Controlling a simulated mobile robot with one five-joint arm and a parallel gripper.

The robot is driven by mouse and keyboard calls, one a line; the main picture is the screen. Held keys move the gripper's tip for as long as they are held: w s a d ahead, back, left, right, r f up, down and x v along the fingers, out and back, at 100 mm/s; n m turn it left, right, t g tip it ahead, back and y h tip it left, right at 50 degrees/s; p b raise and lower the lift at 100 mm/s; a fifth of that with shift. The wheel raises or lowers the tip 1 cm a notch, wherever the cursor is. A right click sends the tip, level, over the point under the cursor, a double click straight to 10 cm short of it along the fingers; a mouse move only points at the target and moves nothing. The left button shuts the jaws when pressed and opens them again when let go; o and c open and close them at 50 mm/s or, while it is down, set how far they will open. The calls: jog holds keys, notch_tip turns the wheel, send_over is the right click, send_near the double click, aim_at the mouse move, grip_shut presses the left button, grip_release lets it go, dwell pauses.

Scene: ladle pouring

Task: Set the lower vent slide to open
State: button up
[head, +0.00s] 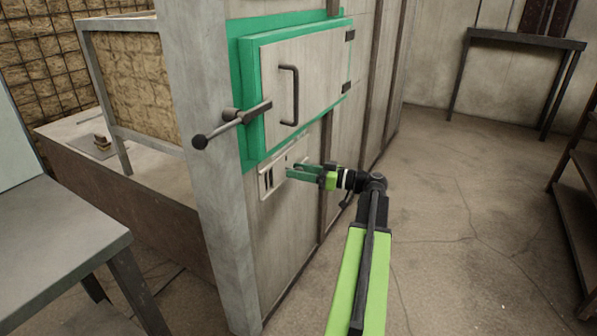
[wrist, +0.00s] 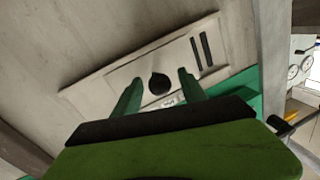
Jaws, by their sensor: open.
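The lower vent (head: 266,190) is a pale metal plate on the furnace wall, below the green-framed door. In the wrist view the vent plate (wrist: 97,93) runs diagonally, with dark vertical slots (wrist: 202,50) showing toward its right end. A round black knob (wrist: 158,84) sits on the slide, left of the slots in that view. My gripper (head: 289,173) is at the plate, its green fingers pointing at it. In the wrist view my gripper (wrist: 159,77) is open, one finger on each side of the knob. I cannot tell whether the fingers touch it.
The door (head: 295,85) above has a dark bar handle and a latch lever with a black ball (head: 199,142) sticking out left. A grey table (head: 55,245) stands at the left front. A dark shelf (head: 580,200) is at right. The floor (head: 450,220) between is clear.

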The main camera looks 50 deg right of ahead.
jog(key=shift+c, duration=0.4)
grip_shut()
dwell(1.0)
